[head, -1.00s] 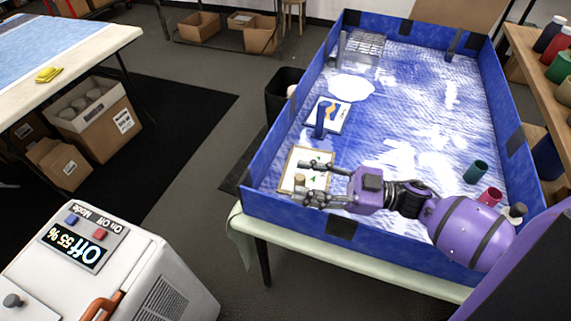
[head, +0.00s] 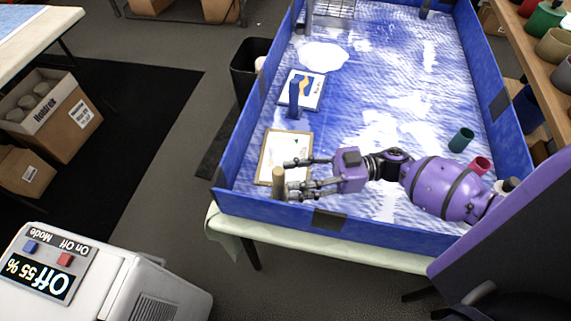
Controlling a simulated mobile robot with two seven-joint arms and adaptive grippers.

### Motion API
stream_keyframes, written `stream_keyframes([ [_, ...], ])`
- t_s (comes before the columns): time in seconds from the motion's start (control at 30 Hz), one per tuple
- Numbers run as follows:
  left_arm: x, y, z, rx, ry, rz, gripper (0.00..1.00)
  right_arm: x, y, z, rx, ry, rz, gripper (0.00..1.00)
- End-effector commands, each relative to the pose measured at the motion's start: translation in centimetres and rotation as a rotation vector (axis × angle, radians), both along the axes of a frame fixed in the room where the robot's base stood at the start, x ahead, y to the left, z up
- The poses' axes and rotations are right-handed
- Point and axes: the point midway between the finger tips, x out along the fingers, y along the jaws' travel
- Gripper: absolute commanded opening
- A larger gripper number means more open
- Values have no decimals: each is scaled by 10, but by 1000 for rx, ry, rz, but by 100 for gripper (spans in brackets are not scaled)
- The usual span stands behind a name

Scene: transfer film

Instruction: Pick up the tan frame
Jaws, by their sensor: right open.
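The tan frame (head: 266,152) lies at the near left of the blue-walled table in the head view, with a pale panel with small green marks inside its border. An upright tan cylinder (head: 278,184) stands at its near edge; I cannot tell if it is part of the frame. My right gripper (head: 287,178) is open, coming in from the right. Its fingers point left, over the frame's near right part, on either side of the cylinder's height. Contact cannot be made out. The fingers hide part of the frame's near side. My left gripper is not in view.
Blue walls (head: 240,130) edge the table. Behind the frame lies a white board (head: 314,88) with a blue upright piece (head: 295,98). A white patch (head: 323,56) is farther back. A green cup (head: 461,140) and a red cup (head: 480,165) stand at right. The table's middle is clear.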

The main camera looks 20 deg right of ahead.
Motion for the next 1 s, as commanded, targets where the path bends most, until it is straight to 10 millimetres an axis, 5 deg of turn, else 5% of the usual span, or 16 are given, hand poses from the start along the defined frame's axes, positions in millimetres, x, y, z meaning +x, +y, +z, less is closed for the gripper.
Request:
stream_keyframes([
  [0.23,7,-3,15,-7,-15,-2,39,9,35,8,3,-7,-1,45],
  [0.57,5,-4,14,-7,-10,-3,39,10,41,4,1,-1,-1,43],
  [0.9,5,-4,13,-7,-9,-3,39,9,41,4,1,-2,-1,0],
  [1.0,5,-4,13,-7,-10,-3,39,10,41,4,1,-2,-1,0],
])
